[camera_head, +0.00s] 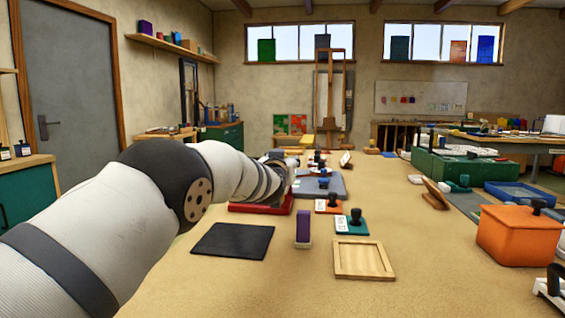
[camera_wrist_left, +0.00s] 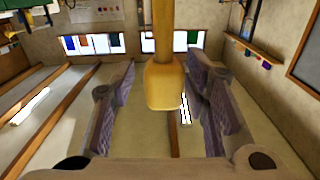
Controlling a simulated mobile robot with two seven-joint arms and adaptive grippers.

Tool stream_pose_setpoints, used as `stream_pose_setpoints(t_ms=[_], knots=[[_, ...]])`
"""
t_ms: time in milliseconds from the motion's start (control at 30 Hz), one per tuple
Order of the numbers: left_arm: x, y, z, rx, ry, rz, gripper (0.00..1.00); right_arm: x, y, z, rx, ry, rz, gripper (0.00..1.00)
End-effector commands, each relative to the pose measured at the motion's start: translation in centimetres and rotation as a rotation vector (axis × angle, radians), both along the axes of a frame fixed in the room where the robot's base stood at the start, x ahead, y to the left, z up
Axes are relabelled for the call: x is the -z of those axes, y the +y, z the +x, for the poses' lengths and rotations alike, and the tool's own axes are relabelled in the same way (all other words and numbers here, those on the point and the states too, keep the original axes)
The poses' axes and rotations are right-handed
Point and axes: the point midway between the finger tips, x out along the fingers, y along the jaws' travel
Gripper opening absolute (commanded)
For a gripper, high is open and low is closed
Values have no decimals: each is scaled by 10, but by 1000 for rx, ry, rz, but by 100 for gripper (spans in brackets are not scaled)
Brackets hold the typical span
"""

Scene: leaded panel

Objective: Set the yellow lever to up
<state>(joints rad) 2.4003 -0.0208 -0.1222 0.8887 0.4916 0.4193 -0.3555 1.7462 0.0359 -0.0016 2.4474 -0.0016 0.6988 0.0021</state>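The yellow lever (camera_wrist_left: 164,80) shows in the left wrist view as a shaft with a thick rounded end. It comes down from the top edge, between the two fingers of my left gripper (camera_wrist_left: 160,100). The fingers are spread, with a gap on each side of the lever. In the head view my left arm reaches forward over the table, and its hand (camera_head: 276,172) is seen from behind, above a red base (camera_head: 262,207). The fingers are hidden there, and I cannot make out the lever's tilt. My right gripper is not seen.
A dark flat mat (camera_head: 232,241), a purple block (camera_head: 303,228), a wooden frame (camera_head: 362,274) and stamps on teal (camera_head: 351,226) and orange (camera_head: 328,206) pads lie near the arm. An orange lidded box (camera_head: 518,236) stands at the right. Bare table lies right of the stamps.

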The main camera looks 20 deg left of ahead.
Motion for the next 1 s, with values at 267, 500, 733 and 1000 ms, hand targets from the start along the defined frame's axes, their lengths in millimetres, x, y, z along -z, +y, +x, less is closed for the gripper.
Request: stream_pose_setpoints(t_ms=[267, 500, 733, 1000], knots=[[1, 1, -1, -2, 2, -4, 45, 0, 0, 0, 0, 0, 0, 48], [1, -6, -28, -2, 5, -4, 45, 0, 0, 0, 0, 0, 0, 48], [0, -19, -79, 0, 1, -3, 45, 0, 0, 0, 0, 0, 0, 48], [1, -28, -115, 1, 1, -2, 45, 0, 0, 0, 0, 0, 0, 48]])
